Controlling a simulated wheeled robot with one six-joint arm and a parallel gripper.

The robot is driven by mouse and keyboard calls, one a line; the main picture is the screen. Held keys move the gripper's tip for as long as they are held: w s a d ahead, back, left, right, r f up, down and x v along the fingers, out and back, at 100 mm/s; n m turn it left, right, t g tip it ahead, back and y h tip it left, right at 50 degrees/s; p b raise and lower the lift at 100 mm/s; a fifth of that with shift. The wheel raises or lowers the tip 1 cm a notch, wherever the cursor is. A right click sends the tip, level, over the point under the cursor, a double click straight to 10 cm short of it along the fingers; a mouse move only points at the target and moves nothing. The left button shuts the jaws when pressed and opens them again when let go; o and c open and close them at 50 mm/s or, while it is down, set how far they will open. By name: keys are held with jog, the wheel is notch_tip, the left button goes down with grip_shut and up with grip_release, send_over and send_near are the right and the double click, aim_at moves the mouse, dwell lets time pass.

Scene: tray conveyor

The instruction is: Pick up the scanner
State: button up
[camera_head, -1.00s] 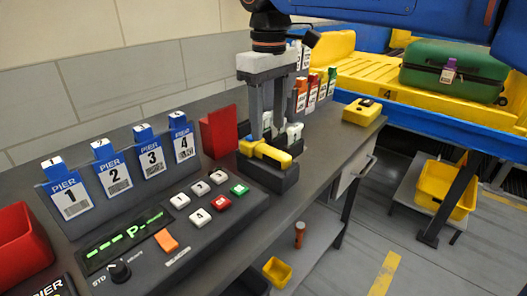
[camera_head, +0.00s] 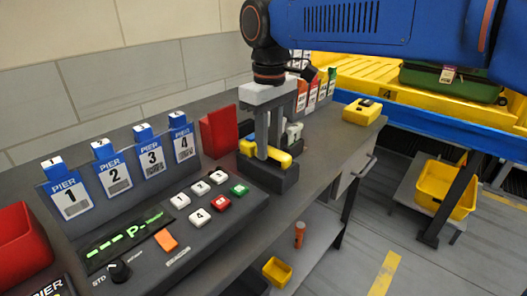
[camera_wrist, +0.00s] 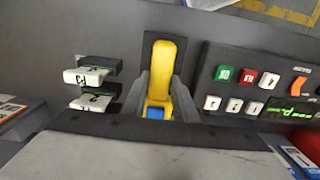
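The yellow scanner (camera_head: 281,158) rests in its black cradle (camera_head: 270,178) on the bench, right of the keypad. In the wrist view the scanner (camera_wrist: 163,68) runs up the middle, with a blue patch near its lower end. My gripper (camera_head: 268,157) points straight down over the cradle. In the wrist view its two grey fingers (camera_wrist: 162,92) stand one on each side of the scanner's body. They look open, and no firm grip shows. The fingertips are partly hidden by the scanner.
The keypad console (camera_head: 160,245) stands left of the cradle, and a red bin (camera_head: 218,131) behind it. White-topped stamps (camera_wrist: 90,77) stand close beside the cradle. A yellow box (camera_head: 362,111) sits farther right on the bench. A green suitcase (camera_head: 455,80) lies on the conveyor.

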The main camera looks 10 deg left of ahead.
grip_shut()
notch_tip(320, 180, up, 10)
dwell(0.4)
notch_tip(320, 180, up, 7)
dwell(1.2)
